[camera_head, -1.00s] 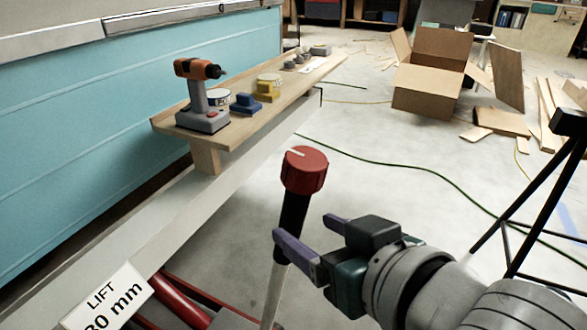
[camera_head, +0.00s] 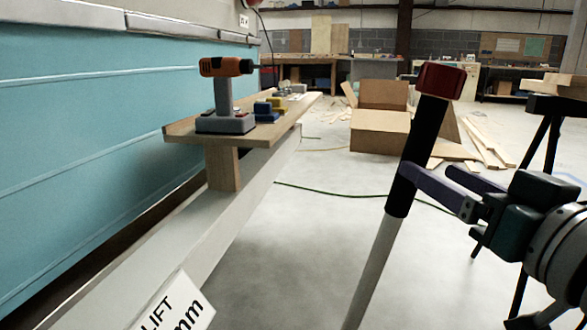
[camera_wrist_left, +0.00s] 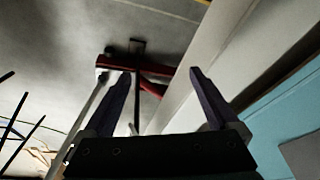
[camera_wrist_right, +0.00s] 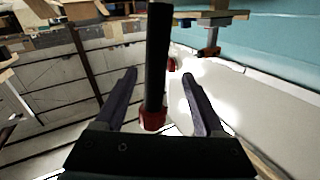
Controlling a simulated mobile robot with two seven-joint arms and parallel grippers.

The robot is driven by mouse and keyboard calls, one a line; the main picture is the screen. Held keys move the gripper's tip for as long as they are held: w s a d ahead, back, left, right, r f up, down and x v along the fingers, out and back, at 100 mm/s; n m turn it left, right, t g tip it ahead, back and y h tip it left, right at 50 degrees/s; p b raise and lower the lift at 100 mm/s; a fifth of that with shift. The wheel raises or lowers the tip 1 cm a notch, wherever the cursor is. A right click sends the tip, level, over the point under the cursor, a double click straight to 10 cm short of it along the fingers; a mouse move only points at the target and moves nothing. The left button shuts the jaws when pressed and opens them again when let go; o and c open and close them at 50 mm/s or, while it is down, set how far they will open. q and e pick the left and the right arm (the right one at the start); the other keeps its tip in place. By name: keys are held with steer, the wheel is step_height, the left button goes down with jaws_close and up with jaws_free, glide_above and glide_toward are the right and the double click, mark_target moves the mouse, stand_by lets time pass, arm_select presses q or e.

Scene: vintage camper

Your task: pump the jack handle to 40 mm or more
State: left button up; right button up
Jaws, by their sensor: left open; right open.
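The jack handle has a red knob (camera_head: 440,80), a black grip (camera_head: 408,165) and a pale rod (camera_head: 372,270); it leans right toward its top. My right gripper (camera_head: 428,172) is open at the grip, below the knob. In the right wrist view, the grip (camera_wrist_right: 157,55) shows between the open fingers (camera_wrist_right: 160,88), not clamped. My left gripper (camera_wrist_left: 162,75) is open and empty, and only its wrist view shows it. Below it are the red jack (camera_wrist_left: 150,72) and a pale rod (camera_wrist_left: 90,112). The lift label (camera_head: 175,308) is partly cut off; its number is hidden.
A wooden shelf (camera_head: 190,132) along the teal camper wall (camera_head: 90,130) carries an orange drill (camera_head: 226,95) and small items. A cardboard box (camera_head: 380,135) and wood scraps lie farther back. A dark stand (camera_head: 550,150) is behind my right gripper.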

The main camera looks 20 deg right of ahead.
mark_target(405, 154)
steer(key=w, duration=0.1)
steer(key=w+d+b, duration=0.1)
steer(key=w, duration=0.1)
steer(key=shift+d, duration=0.15)
steer(key=w+b, duration=0.2)
steer(key=w, duration=0.3)
steer(key=shift+w, duration=0.1)
arm_select(q)
steer(key=f, duration=0.1)
steer(key=d+f, duration=0.1)
steer(key=f, duration=0.1)
steer(key=shift+w+f, duration=0.1)
steer(key=shift+f, duration=0.15)
arm_select(e)
steer(key=shift+w+d, duration=0.1)
steer(key=shift+w, duration=0.35)
steer(key=shift+c, duration=0.7)
steer(key=c, duration=0.9)
arm_select(q)
steer(key=shift+d, duration=0.1)
arm_select(e)
jaws_close()
